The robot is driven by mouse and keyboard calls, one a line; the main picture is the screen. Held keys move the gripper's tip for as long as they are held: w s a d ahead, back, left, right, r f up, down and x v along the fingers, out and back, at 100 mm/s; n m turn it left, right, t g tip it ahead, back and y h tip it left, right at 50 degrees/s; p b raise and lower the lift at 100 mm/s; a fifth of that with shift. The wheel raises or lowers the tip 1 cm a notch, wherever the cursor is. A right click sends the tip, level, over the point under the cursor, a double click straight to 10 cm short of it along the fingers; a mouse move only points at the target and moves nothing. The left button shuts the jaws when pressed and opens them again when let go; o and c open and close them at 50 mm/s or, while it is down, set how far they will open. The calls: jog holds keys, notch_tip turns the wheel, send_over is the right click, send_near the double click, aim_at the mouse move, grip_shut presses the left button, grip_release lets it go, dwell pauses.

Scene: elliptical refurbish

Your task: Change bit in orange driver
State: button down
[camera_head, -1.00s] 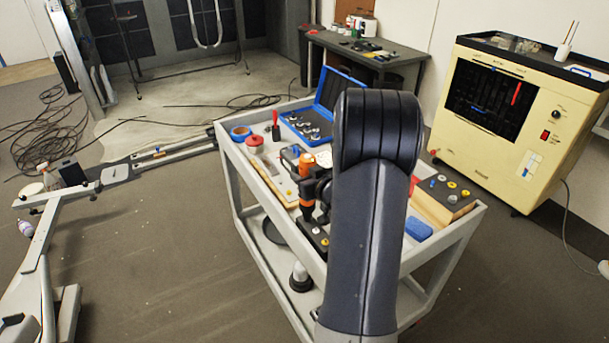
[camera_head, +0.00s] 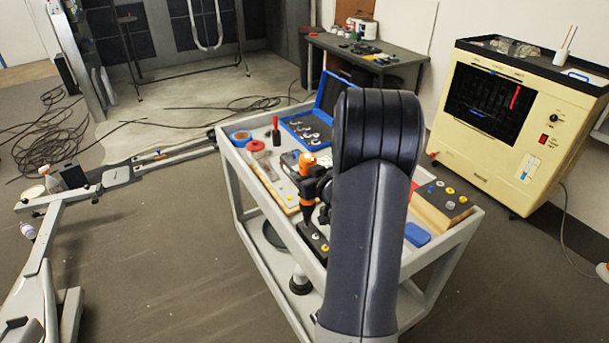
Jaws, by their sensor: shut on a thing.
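The orange driver (camera_head: 307,164) stands upright over the cart, its orange body on top and its dark nose pointing down. My gripper (camera_head: 315,188) is shut on it from the right; my arm hides most of the fingers. Below the nose lies a black block (camera_head: 313,238) with small light and yellow pieces on it, near the cart's front left edge. I cannot tell whether the nose touches the block or whether a bit is in it.
The grey cart (camera_head: 450,239) carries an open blue socket case (camera_head: 302,127), a red-lidded jar (camera_head: 256,149), blue tape (camera_head: 240,136), a blue block (camera_head: 417,234) and a dark board with coloured knobs (camera_head: 444,195). A yellow cabinet (camera_head: 528,125) stands at right. Floor on the left is partly open.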

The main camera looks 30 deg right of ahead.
aim_at(306, 153)
jog(key=shift+r+p, duration=0.85)
jog(key=shift+r, duration=0.35)
jog(key=shift+r+p, duration=2.15)
jog(key=shift+r, duration=0.3)
